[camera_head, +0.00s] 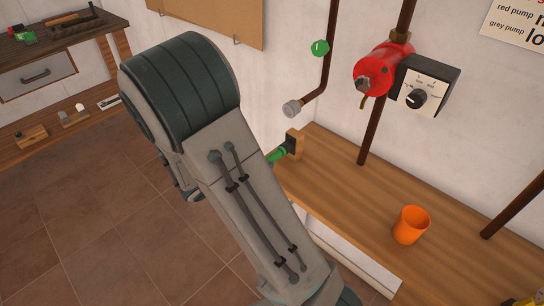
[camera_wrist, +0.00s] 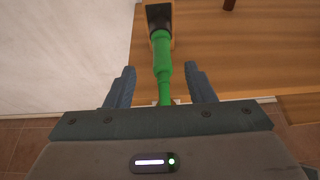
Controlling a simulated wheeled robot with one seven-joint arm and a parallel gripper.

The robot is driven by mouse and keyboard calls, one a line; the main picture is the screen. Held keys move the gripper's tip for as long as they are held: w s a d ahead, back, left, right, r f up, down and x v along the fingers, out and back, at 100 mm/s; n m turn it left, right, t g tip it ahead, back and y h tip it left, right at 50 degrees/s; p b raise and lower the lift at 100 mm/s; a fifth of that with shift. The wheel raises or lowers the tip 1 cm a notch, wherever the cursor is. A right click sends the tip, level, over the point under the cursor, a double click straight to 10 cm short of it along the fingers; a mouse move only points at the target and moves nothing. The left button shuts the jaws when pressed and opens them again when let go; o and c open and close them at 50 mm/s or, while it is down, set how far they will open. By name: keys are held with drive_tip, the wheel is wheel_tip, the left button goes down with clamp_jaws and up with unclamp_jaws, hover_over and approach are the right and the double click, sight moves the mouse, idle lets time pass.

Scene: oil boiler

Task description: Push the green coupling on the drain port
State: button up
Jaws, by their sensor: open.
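The green coupling (camera_wrist: 162,55) is a slender, stepped green piece. In the wrist view it runs down from a dark socket on a wooden block (camera_wrist: 149,10) into the space between my fingers. My gripper (camera_wrist: 160,72) is open, with one finger on each side of it and gaps visible on both sides. In the head view part of the green coupling (camera_head: 277,155) shows beside the wooden block (camera_head: 295,140), and my arm hides the gripper. A grey fitting (camera_head: 292,108) on the end of a bent brown pipe, which looks like the drain port, is above the block.
A green knob (camera_head: 320,47) is on the same pipe. A red pump (camera_head: 383,70) with a dial box (camera_head: 425,85) is to the right. An orange cup (camera_head: 411,225) stands on the wooden bench (camera_head: 350,185). A workbench (camera_head: 50,40) is at the back left.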

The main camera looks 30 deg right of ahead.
sight(276, 155)
drive_tip(key=x, duration=0.5)
drive_tip(key=shift+w+d+f, duration=0.1)
drive_tip(key=shift+d+f, duration=0.1)
drive_tip(key=shift+c, duration=0.3)
clamp_jaws()
